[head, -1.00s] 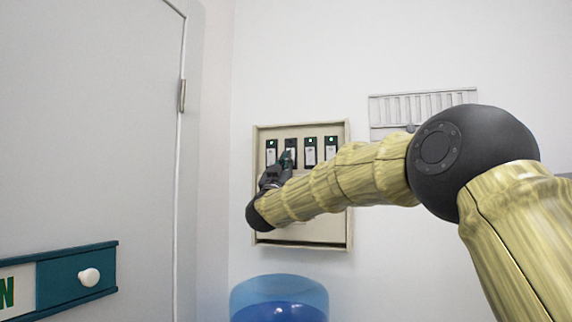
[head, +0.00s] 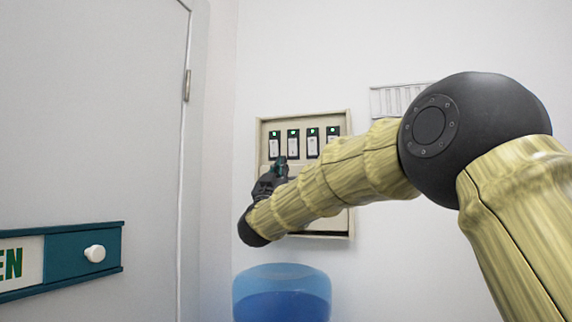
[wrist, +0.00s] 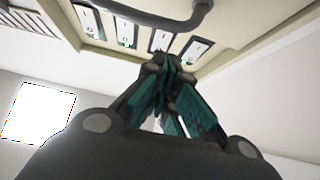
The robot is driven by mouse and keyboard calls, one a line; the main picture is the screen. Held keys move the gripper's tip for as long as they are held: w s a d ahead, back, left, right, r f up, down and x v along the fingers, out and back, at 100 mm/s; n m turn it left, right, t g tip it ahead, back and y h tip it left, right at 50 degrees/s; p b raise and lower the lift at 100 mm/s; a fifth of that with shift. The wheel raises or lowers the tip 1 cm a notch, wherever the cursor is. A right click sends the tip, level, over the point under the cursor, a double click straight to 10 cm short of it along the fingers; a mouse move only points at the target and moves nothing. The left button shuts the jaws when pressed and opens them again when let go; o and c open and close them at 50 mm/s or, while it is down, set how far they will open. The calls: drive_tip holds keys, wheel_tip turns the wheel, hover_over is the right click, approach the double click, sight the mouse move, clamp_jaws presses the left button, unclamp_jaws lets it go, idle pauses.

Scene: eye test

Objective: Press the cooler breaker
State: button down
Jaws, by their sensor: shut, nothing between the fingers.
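A beige breaker panel (head: 346,124) is fixed to the white wall, with a row of several switches on dark plates. The second breaker from the left (head: 293,145) is just above my gripper (head: 281,164), which is shut and empty in front of the panel. In the wrist view my gripper (wrist: 165,62) points at the panel (wrist: 262,28), with the switch row beyond its fingertips. I cannot read which switch is the cooler breaker. My arm hides the lower part of the panel.
A grey door (head: 90,120) with a teal sliding sign (head: 65,256) and white knob stands at the left. A blue water bottle (head: 281,296) is below the panel. A white vent (head: 396,101) is on the wall at right, partly behind my arm.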

drive_tip(key=v, duration=0.2)
drive_tip(key=b+v, duration=0.1)
drive_tip(key=v, duration=0.2)
drive_tip(key=shift+w+f, duration=0.25)
drive_tip(key=shift+s, duration=0.1)
